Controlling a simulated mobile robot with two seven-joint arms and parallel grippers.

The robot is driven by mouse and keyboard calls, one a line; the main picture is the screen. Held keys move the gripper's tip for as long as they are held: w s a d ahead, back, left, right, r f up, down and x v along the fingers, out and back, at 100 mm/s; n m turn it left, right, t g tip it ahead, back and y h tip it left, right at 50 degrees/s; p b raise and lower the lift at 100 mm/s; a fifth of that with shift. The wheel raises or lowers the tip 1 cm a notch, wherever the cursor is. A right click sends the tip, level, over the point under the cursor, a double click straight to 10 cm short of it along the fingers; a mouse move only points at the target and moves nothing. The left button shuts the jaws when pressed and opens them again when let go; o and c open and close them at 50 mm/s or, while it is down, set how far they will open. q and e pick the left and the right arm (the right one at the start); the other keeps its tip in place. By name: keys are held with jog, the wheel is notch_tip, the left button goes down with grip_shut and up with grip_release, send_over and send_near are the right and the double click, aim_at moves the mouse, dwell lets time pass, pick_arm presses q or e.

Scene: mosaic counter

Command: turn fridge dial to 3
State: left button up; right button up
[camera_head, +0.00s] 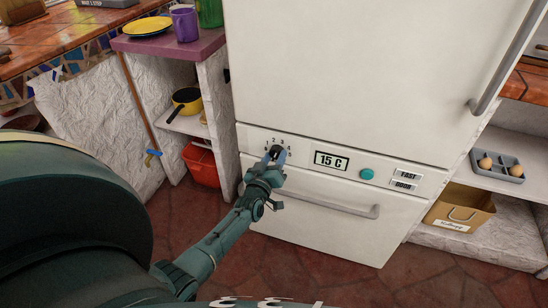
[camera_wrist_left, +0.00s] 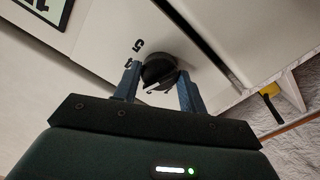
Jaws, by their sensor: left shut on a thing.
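The white fridge (camera_head: 340,70) has a control strip with a display (camera_head: 331,161) reading 15 C. The black dial (camera_wrist_left: 158,68) sits at the left of the strip, with small numbers around it; a 5 shows beside it in the wrist view. My left gripper (camera_head: 277,154) reaches up to the dial and covers most of it in the head view. In the wrist view my left gripper (camera_wrist_left: 156,82) has its two blue fingers on either side of the dial, shut on it. The dial's pointer setting cannot be read clearly. My right gripper is not in view.
A teal button (camera_head: 367,174) and two labelled buttons (camera_head: 405,180) are right of the display. A drawer handle (camera_head: 330,203) sticks out below the strip. Shelves stand on both sides, with a red bin (camera_head: 203,165) left and a tan box (camera_head: 459,207) right.

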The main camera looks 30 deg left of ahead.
pick_arm(q)
jog(key=shift+m, duration=0.3)
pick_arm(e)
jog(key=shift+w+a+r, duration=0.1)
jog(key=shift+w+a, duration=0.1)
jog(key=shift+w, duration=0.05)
pick_arm(q)
jog(key=o, duration=1)
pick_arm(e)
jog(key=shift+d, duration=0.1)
pick_arm(q)
jog(key=p+v, duration=0.2)
jog(key=v, duration=1.1)
jog(key=shift+d+p, duration=0.1)
jog(key=shift+p, duration=0.25)
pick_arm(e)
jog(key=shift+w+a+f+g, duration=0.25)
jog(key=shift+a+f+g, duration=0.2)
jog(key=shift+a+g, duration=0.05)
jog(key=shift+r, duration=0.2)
